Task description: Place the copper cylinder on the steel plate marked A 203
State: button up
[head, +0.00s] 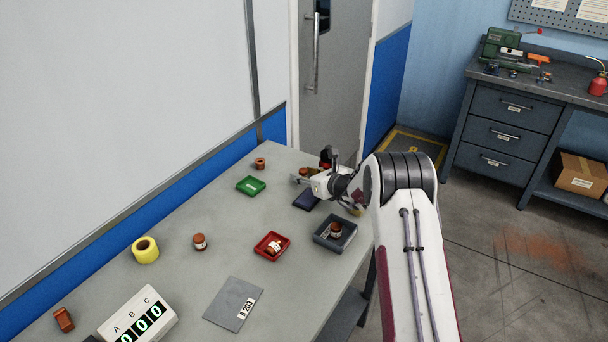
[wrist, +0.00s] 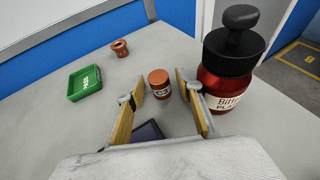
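The steel plate (head: 229,300) marked A 203 lies flat and bare at the table's front. My gripper (wrist: 159,84) is open at the far right of the table, also seen in the head view (head: 300,181). In the head view this cylinder (head: 303,171) is partly hidden by my gripper. Other copper-coloured cylinders stand on the open table (head: 200,242), lie in the red tray (head: 275,247) and stand in the dark grey tray (head: 336,230).
A red bottle (wrist: 229,88) with a black lid stands close to the right finger. A green tray (head: 251,185), a copper-coloured ring (head: 260,163), a dark pad (head: 306,200), a yellow roll (head: 145,249) and a display box (head: 139,313) share the table. Clear table surrounds the plate.

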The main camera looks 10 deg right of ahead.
jog(key=shift+s+d+r, duration=0.25)
jog(key=shift+s, duration=0.35)
jog(key=shift+s+d+r, duration=0.15)
jog(key=shift+s+d, duration=0.05)
jog(key=shift+s, duration=0.55)
jog(key=shift+s+d+r, duration=0.1)
jog(key=shift+s+d, duration=0.1)
jog(key=shift+s, duration=0.5)
jog(key=shift+v, duration=1.25)
jog(key=shift+a, duration=0.15)
